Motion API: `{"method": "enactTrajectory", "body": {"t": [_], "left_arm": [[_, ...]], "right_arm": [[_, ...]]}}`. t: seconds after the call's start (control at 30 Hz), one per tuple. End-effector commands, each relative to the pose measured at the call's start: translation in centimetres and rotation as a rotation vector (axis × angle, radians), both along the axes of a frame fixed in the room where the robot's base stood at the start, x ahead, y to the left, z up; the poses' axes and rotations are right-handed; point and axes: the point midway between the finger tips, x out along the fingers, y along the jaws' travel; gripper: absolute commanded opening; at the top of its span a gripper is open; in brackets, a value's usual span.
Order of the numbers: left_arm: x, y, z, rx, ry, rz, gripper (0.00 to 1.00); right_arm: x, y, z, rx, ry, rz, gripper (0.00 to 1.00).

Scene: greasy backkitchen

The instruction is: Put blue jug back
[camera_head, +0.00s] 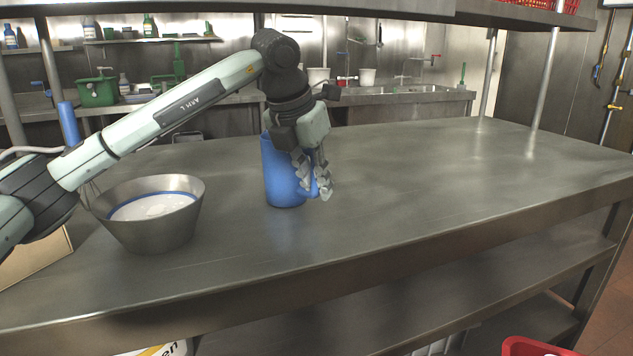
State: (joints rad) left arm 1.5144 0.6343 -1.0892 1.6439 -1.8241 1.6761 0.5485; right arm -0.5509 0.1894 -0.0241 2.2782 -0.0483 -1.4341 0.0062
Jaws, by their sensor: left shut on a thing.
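The blue jug (278,180) stands upright on the steel table, or so near its top that I cannot tell a gap. My left arm comes in from the left, and my left gripper (322,190) points down at the jug's right side. Its fingers are shut on the jug at the handle side. The gripper hides the jug's upper right part and most of its handle. My right gripper is not in view.
A steel bowl (122,226) with white contents and a blue ring stands left of the jug, under my left arm. The steel table (440,190) is clear to the right. A shelf (400,8) on posts hangs above. A red crate (530,347) shows at the bottom right.

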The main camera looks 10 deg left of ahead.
Motion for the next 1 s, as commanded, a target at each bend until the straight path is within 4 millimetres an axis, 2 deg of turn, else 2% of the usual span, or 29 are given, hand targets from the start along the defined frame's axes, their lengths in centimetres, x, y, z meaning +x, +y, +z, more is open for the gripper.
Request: {"method": "enactTrajectory", "body": {"t": [0.33,0.37,0.5,0.83,1.0], "left_arm": [[0.0,0.0,-0.2,0.0,-0.002,-0.001,0.0],[0.0,0.0,-0.2,0.0,-0.001,-0.001,0.19],[0.0,0.0,-0.2,-0.001,-0.001,-0.001,0.36],[0.0,0.0,0.1,-0.001,-0.001,-0.001,0.36],[-0.6,0.2,1.8,-0.002,-0.004,-0.001,0.36]], "right_arm": [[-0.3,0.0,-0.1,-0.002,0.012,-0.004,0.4],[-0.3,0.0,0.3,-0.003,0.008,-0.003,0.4],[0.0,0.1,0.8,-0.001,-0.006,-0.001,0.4],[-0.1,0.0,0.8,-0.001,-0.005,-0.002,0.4],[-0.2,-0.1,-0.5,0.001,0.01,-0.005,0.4]]}}
